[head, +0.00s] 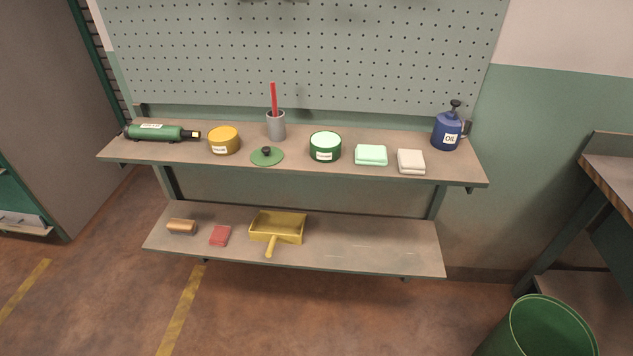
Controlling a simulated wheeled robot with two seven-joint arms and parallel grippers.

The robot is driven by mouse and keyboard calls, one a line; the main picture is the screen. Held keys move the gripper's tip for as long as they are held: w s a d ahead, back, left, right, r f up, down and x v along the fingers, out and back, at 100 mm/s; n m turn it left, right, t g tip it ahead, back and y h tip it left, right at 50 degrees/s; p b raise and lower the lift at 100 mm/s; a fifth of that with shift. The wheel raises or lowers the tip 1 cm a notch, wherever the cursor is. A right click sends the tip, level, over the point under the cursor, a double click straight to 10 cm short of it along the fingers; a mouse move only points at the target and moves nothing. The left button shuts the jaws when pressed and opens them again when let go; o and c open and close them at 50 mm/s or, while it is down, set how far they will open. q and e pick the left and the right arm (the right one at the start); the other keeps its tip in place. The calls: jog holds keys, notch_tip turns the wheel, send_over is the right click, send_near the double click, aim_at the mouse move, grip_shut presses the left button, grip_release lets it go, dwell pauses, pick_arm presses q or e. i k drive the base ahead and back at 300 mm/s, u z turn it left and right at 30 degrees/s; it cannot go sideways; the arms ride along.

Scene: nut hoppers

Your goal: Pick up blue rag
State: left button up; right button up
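No rag that looks clearly blue shows in the head view. A folded pale mint-green rag (371,155) lies flat on the upper shelf, right of the middle. A folded off-white rag (411,161) lies just to its right, a small gap apart. A folded red cloth or pad (220,235) lies on the lower shelf at the left. Neither of my grippers is in view.
The upper shelf (300,168) also holds a green tool, a yellow tin, a grey cup with a red stick, a green lid, a green tin (325,147) and a blue oil can (446,131). A yellow dustpan (277,227) lies below. A green bin (540,330) stands front right.

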aim_at(365, 154)
jog(key=z, duration=1.7)
jog(key=k, duration=0.15)
jog(key=u, duration=2.75)
jog(key=i, duration=1.1)
jog(key=z, duration=1.3)
jog(key=i, duration=0.55)
jog(key=z, duration=0.55)
